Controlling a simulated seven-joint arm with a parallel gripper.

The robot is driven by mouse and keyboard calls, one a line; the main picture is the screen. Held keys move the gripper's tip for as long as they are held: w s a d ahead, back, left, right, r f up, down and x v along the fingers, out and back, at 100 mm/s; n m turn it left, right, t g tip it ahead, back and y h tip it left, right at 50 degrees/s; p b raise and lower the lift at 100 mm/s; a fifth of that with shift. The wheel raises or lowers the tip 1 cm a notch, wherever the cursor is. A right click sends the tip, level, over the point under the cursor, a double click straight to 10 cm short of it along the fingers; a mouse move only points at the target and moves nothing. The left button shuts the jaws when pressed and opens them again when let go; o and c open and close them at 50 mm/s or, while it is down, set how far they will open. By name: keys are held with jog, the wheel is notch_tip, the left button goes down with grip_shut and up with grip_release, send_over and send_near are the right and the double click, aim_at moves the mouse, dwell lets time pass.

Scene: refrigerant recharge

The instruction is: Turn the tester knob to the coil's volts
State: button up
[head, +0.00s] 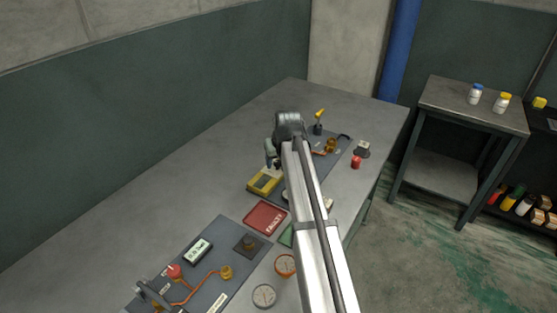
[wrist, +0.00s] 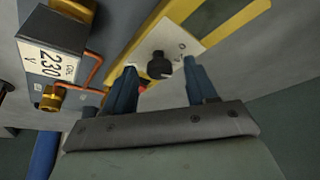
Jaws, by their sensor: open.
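The yellow tester (head: 265,181) lies on the grey bench. Its pale face (wrist: 187,43) and dark round knob (wrist: 158,65) show in the wrist view. My gripper (wrist: 160,74) is open, its two blue fingers on either side of the knob in the picture, with gaps to both. I cannot tell whether the tips reach down around it. In the head view my gripper (head: 270,160) is just above the tester, and my arm hides part of the bench. A coil label (wrist: 56,65) reads 230 V, beside a brass fitting (wrist: 51,98). The knob's setting is not readable.
A red tray (head: 265,218) marked FAULTY sits near the tester. A dark board (head: 205,265) with copper piping lies nearer, with round gauges (head: 264,296) beside it. A red item (head: 356,162) stands near the right edge. The bench left of the tester is clear.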

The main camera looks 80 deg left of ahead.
jog(key=c, duration=1.1)
jog(key=shift+o, duration=0.2)
jog(key=shift+m, duration=0.3)
jog(key=m, duration=0.1)
jog(key=m+t, duration=0.1)
jog(key=m, duration=0.1)
jog(key=shift+s+t, duration=0.2)
jog(key=shift+t, duration=0.1)
jog(key=m, duration=0.2)
jog(key=m+t+h, duration=0.1)
jog(key=m, duration=0.2)
jog(key=shift+s+a+t, duration=0.15)
jog(key=shift+t, duration=0.15)
jog(key=m+t+h, duration=0.1)
jog(key=m, duration=0.2)
jog(key=shift+a+m, duration=0.15)
jog(key=shift+m, duration=0.15)
jog(key=shift+s+m+t+h, duration=0.15)
jog(key=shift+m+h, duration=0.2)
jog(key=shift+m, duration=0.55)
jog(key=shift+m+t+h, duration=0.15)
jog(key=shift+m+h, duration=0.2)
jog(key=shift+m, duration=0.55)
